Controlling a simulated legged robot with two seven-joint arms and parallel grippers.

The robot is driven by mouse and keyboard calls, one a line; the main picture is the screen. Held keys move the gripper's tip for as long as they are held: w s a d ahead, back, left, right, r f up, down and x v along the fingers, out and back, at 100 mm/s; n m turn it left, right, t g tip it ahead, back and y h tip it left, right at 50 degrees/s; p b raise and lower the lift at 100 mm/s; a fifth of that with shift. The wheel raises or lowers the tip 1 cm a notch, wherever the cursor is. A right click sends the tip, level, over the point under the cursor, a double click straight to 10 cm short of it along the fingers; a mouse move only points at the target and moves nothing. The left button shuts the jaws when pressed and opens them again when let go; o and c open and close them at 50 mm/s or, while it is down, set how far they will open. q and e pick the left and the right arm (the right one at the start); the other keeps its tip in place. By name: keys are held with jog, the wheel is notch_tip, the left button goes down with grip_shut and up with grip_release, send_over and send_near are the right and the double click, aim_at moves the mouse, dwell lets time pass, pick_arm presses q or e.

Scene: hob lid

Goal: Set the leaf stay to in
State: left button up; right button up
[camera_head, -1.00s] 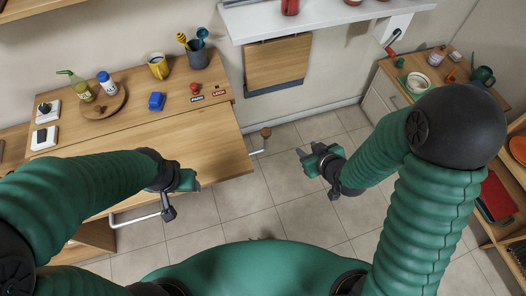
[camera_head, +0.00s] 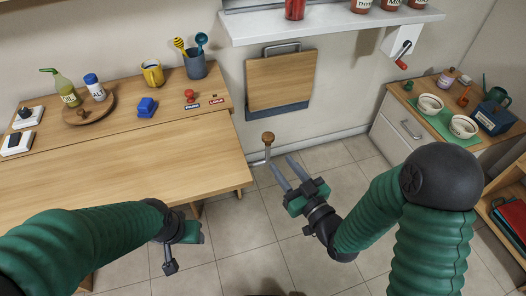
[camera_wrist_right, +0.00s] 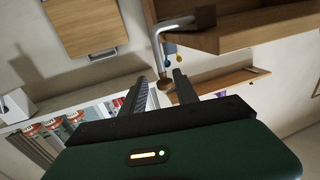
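The leaf stay is a bent metal rod with a round brown wooden knob (camera_head: 268,138), standing out past the right edge of the wooden table leaf (camera_head: 150,160). In the right wrist view its rod (camera_wrist_right: 157,48) comes down from the leaf's underside towards the space between my fingertips. My right gripper (camera_head: 282,161) is open, its two long fingers pointing up-left at the knob, close below and right of it. I see nothing held, and contact with the knob cannot be told. My left gripper (camera_head: 188,232) hangs in front of the leaf; its fingers are not clear.
On the counter behind the leaf stand a yellow mug (camera_head: 152,74), a utensil pot (camera_head: 195,65), a blue block (camera_head: 147,107) and a round board with bottles (camera_head: 90,106). A folded wooden panel (camera_head: 281,80) is on the wall. A cabinet (camera_head: 398,130) stands right; the tiled floor between is clear.

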aim_at(263, 140)
jog(key=b+x, duration=0.3)
jog(key=x, duration=0.8)
jog(key=shift+w+a, duration=0.2)
jog(key=shift+w, duration=0.15)
pick_arm(q)
jog(key=x, duration=0.2)
jog(key=s+x, duration=0.1)
jog(key=x, duration=0.2)
jog(key=shift+f, duration=0.15)
pick_arm(e)
grip_shut()
